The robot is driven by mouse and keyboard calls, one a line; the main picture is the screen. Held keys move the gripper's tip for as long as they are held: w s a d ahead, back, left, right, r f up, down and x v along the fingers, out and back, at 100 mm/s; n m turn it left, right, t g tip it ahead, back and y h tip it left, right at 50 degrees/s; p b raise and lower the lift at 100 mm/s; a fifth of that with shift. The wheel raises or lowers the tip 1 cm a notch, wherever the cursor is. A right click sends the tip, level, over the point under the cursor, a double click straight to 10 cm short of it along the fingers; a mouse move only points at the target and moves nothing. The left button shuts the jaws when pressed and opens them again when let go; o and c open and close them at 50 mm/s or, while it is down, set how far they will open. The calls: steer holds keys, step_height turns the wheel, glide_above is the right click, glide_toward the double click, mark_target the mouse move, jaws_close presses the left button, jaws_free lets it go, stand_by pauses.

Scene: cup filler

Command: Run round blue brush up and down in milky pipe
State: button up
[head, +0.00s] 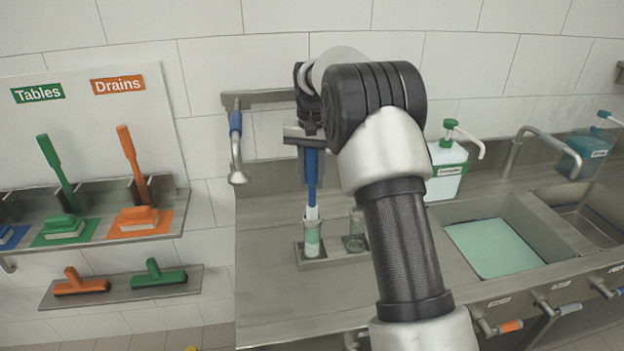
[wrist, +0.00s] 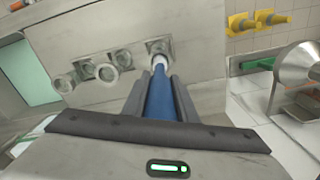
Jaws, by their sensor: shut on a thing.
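My gripper (head: 312,140) is shut on the blue handle of the round brush (head: 312,183), which hangs upright below it. The brush's white lower part (head: 312,213) is at the mouth of the milky pipe (head: 312,243). The pipe is a pale green, cloudy tube standing in a metal holder; how deep the brush reaches inside is hard to tell. In the wrist view, the blue handle (wrist: 161,98) runs between my two dark fingers (wrist: 158,85) to the white part (wrist: 159,62) at a square holder plate, and the pipe is mostly hidden.
A clear pipe (head: 356,240) stands just right of the milky one.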

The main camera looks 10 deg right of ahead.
mark_target(312, 207)
steer(key=shift+r, duration=1.3)
steer(key=shift+f, duration=0.1)
steer(key=shift+f+b, duration=2.25)
steer(key=shift+f, duration=2)
steer(key=shift+r, duration=0.1)
step_height(312, 207, up, 6)
steer(key=p, duration=0.5)
steer(key=shift+r+b, duration=0.3)
steer(key=shift+r, duration=0.9)
